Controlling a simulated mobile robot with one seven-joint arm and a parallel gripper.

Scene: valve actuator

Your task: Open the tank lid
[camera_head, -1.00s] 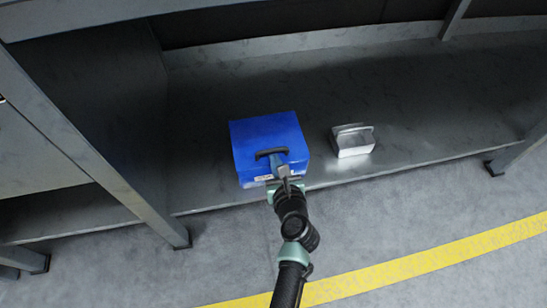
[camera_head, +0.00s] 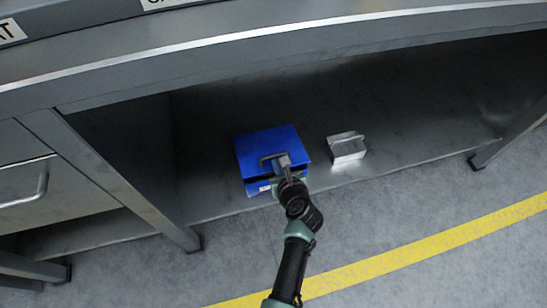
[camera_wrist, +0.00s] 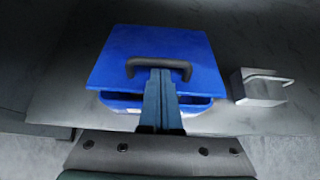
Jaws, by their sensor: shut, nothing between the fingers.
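The blue tank (camera_head: 257,187) stands on the shelf, and its front also shows in the wrist view (camera_wrist: 118,102). Its flat blue lid (camera_head: 262,145) is tilted, with its front edge raised a little above the tank; a dark gap shows beneath that edge. The lid carries a dark arched handle (camera_wrist: 181,66), roughly in its middle. My gripper (camera_head: 285,161) reaches over the front edge of the lid, with its fingertips (camera_wrist: 159,74) at the handle. The fingers are together and hold nothing. They overlap the handle's middle in the wrist view; whether they touch it I cannot tell.
A small grey metal box with a handle (camera_head: 347,148) stands just right of the tank, and shows in the wrist view (camera_wrist: 259,88). The metal shelf (camera_head: 400,160) is bare farther right. A bench top (camera_head: 300,42) overhangs it; a post (camera_head: 115,180) stands at left.

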